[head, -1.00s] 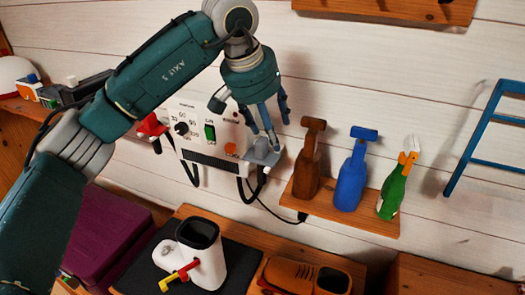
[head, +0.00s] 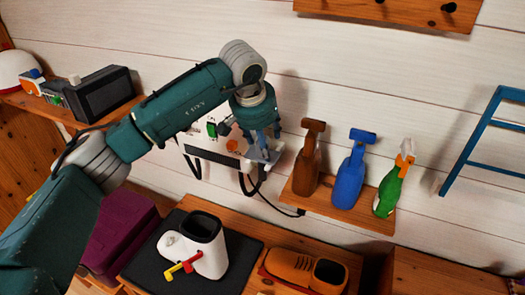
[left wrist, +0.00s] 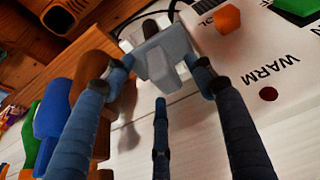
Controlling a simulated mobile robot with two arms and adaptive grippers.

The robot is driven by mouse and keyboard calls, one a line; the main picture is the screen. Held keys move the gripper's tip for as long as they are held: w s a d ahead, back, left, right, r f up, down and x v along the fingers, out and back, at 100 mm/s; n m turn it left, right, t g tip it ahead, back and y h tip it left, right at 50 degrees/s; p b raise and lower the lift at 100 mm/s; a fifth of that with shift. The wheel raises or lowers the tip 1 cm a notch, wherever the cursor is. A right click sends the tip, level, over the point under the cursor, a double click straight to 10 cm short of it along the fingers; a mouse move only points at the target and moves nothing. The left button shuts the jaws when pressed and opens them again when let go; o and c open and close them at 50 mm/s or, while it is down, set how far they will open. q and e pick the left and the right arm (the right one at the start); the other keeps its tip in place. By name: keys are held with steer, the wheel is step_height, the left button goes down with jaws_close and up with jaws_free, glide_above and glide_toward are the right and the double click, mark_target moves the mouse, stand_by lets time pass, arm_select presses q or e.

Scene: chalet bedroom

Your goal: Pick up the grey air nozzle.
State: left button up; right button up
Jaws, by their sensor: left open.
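The grey air nozzle (head: 266,156) sits at the right edge of the white control panel (head: 222,140) on the wall. In the left wrist view the nozzle (left wrist: 167,62) is a light grey blocky piece. My left gripper (head: 262,148) is at the nozzle, and its fingers partly hide it in the head view. In the left wrist view, the fingers of my left gripper (left wrist: 162,72) are open, one on each side of the nozzle, with a third finger below it. Whether any finger touches it is hard to tell. My right gripper is out of view.
A small shelf (head: 348,219) right of the nozzle holds brown (head: 308,162), blue (head: 352,172) and green (head: 387,192) bottles. Black cables hang under the panel. A white device (head: 196,246) stands on a dark mat (head: 150,262) below. Bare wall lies above the bottles.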

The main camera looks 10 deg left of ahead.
arm_select(q)
steer(key=shift+f, duration=0.2)
steer(key=c, duration=1.2)
jaws_close()
steer(key=shift+w+r, duration=0.1)
steer(key=shift+r, duration=0.05)
